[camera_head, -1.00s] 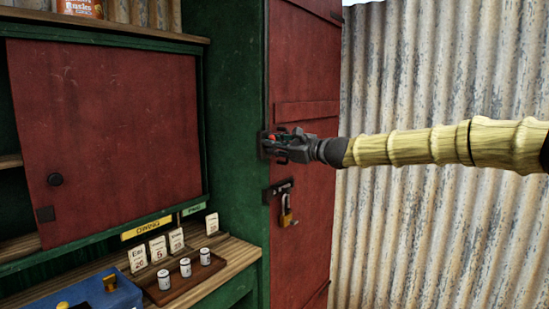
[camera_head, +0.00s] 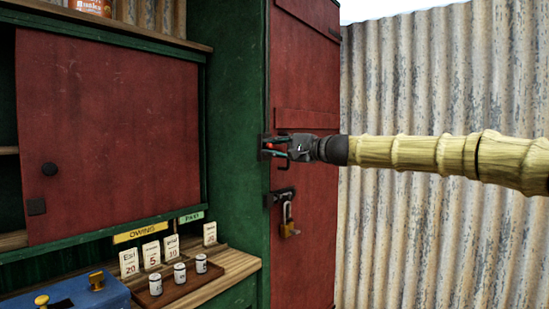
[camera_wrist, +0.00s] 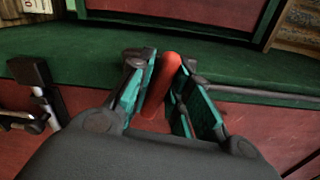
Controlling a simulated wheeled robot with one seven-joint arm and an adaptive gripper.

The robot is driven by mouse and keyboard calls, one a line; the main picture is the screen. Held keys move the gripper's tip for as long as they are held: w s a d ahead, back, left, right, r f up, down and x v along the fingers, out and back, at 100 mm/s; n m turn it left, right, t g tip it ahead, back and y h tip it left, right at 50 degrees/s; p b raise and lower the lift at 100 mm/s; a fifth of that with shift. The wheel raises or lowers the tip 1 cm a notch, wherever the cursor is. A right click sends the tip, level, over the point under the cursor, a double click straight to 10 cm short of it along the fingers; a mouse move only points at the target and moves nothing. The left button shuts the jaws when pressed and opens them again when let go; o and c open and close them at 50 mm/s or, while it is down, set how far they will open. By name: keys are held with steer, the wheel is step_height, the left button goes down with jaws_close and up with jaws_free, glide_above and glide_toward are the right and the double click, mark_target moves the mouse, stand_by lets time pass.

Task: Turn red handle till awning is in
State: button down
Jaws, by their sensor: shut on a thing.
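The red handle (camera_wrist: 165,85) stands between the two fingers of my gripper (camera_wrist: 160,90) in the wrist view, and the fingers are shut on it. In the head view, my gripper (camera_head: 272,147) reaches in from the right to the edge of the green post, and a bit of the red handle (camera_head: 272,146) shows between its fingers. The handle's mount is mostly hidden by my fingers. The awning cannot be made out in these views.
A padlock (camera_head: 288,220) hangs on a hasp on the red door (camera_head: 302,90), just below my gripper. A counter (camera_head: 238,265) at lower left holds cards, small white pots on a tray (camera_head: 190,288) and a blue box (camera_head: 75,296). Corrugated metal (camera_head: 440,85) stands behind my arm.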

steer(key=n+b, duration=0.1)
steer(key=n, duration=0.1)
steer(key=n+b, duration=0.2)
steer(key=shift+f+n, duration=0.35)
steer(key=shift+n, duration=0.05)
steer(key=n+b, duration=0.3)
steer(key=n, duration=0.2)
steer(key=shift+f, duration=0.1)
steer(key=n+b, duration=0.1)
steer(key=n, duration=0.4)
steer(key=shift+w+d+b, duration=0.15)
steer(key=shift+b, duration=0.25)
steer(key=n, duration=0.4)
steer(key=shift+w+n+b, duration=0.1)
steer(key=shift+n+b, duration=0.2)
steer(key=shift+b, duration=0.1)
steer(key=n, duration=0.4)
steer(key=shift+w+d, duration=0.1)
steer(key=n, duration=0.5)
steer(key=shift+w+d+p, duration=0.1)
steer(key=shift+p, duration=0.3)
steer(key=n, duration=0.1)
steer(key=n+p, duration=0.1)
steer(key=n, duration=0.3)
steer(key=shift+w+r, duration=0.1)
steer(key=shift+r, duration=0.15)
steer(key=shift+r+n+p, duration=0.1)
steer(key=shift+n+p, duration=0.75)
steer(key=shift+n, duration=1.35)
